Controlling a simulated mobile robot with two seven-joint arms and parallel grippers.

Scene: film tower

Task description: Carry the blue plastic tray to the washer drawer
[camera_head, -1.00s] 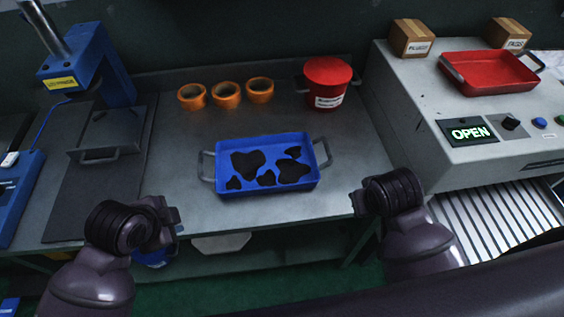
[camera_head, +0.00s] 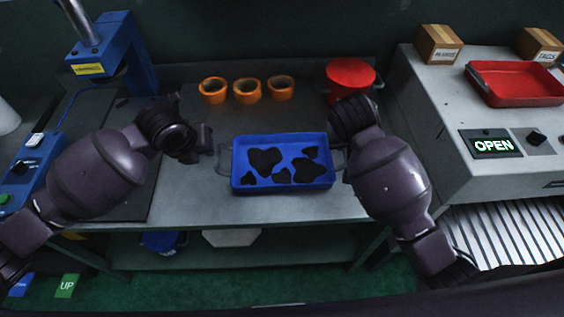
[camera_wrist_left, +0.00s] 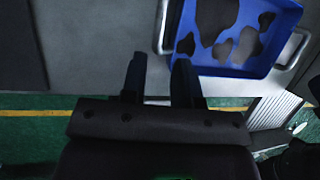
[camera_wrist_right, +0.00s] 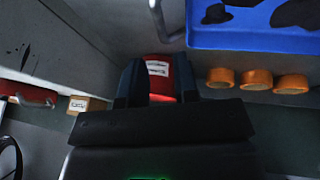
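The blue plastic tray (camera_head: 240,183) with black blotches lies flat on the grey bench. It has a metal handle at each end. My left gripper (camera_head: 207,139) is just left of the tray's left handle (camera_head: 222,157). In the left wrist view its fingers (camera_wrist_left: 160,75) are apart and empty, with the handle (camera_wrist_left: 162,25) ahead of them. My right gripper is at the tray's right end, mostly hidden by its wrist in the head view. In the right wrist view its fingers (camera_wrist_right: 158,82) are apart, with a handle (camera_wrist_right: 158,22) beyond them. A slatted metal surface (camera_head: 510,235), possibly the washer drawer, is below the OPEN display.
Several orange rings (camera_head: 247,91) and a red pot (camera_head: 350,78) stand behind the tray. A grey machine (camera_head: 450,110) at right carries a red tray (camera_head: 515,84), boxes and an OPEN display (camera_head: 493,145). A blue press (camera_head: 125,60) stands at left.

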